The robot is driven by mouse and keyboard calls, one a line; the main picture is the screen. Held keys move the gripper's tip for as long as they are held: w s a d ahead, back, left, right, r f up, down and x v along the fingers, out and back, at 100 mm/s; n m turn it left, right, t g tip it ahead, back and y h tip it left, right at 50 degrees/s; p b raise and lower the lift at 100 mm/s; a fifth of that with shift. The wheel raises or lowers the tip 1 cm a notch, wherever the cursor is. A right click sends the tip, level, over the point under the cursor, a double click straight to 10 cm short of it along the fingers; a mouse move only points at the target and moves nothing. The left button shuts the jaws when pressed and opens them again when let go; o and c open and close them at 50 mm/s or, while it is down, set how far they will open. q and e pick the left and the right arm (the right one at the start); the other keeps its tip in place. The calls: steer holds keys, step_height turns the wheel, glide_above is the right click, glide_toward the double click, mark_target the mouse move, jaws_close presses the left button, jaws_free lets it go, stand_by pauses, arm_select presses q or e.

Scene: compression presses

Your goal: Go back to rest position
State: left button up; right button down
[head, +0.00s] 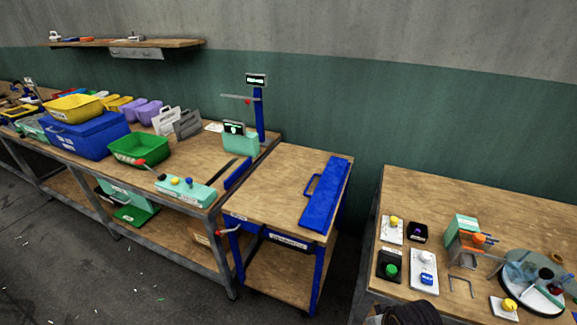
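No gripper shows clearly in the head view. A dark rounded part, possibly of my own arm, cuts in at the bottom edge right of the middle; no fingertips can be made out on it. The task names no object. In the middle stands a wooden press table (270,190) with a blue frame. A blue plate with a handle (326,192) lies along its right side.
A long workbench (205,150) on the left carries a blue box (88,138), a green bin (138,149) and a teal control box (186,188). A right table (450,190) holds several push buttons and a round dish. Floor (120,280) is open at front left.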

step_height(320, 180, down, 31)
steer(key=s+g, duration=0.1)
steer(key=s, duration=0.1)
steer(key=s+d+f, duration=0.3)
steer(key=s+f, duration=0.7)
steer(key=s, duration=0.1)
steer(key=s+d+f+g, duration=0.1)
steer(key=s+d+f, duration=0.2)
steer(key=s+f, duration=0.7)
steer(key=shift+s+d+f+n, duration=0.15)
steer(key=shift+s+f+n, duration=0.15)
steer(key=shift+s, duration=0.35)
